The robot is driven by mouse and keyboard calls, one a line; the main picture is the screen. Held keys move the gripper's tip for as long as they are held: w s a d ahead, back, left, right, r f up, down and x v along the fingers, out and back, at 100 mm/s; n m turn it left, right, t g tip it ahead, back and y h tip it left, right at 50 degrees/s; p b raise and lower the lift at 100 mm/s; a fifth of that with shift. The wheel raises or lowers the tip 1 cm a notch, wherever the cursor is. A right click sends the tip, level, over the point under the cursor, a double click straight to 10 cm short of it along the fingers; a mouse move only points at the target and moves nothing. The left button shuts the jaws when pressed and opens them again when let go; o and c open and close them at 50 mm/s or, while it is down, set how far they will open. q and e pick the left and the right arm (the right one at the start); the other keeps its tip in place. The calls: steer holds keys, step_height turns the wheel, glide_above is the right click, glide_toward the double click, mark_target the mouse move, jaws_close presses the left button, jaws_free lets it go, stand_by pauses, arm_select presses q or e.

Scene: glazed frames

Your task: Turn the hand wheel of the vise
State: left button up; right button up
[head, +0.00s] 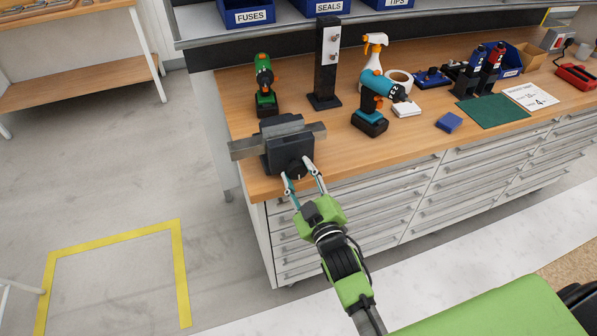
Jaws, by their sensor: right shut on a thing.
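A dark grey vise (285,142) with long lighter jaw bars stands at the front left corner of the wooden workbench. Its black hand wheel (296,172) is on the front side, at the bench edge. My right gripper (303,178) comes from below and is shut on the hand wheel, one finger on each side of it. The fingers and vise body partly hide the wheel. My left gripper does not show.
A green drill (265,85), a black stand (326,65) and a teal drill (372,105) stand behind and right of the vise on the workbench (420,128). Drawers (345,215) lie below the bench top. The floor to the left is clear.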

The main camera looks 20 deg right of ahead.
steer(key=shift+s+f+m, duration=0.15)
steer(key=shift+f+m, duration=0.25)
steer(key=shift+f, duration=0.05)
steer(key=o, duration=1.1)
steer(key=shift+s+r, duration=0.1)
steer(key=shift+r, duration=0.25)
steer(key=s, duration=1.2)
steer(key=shift+d, duration=0.2)
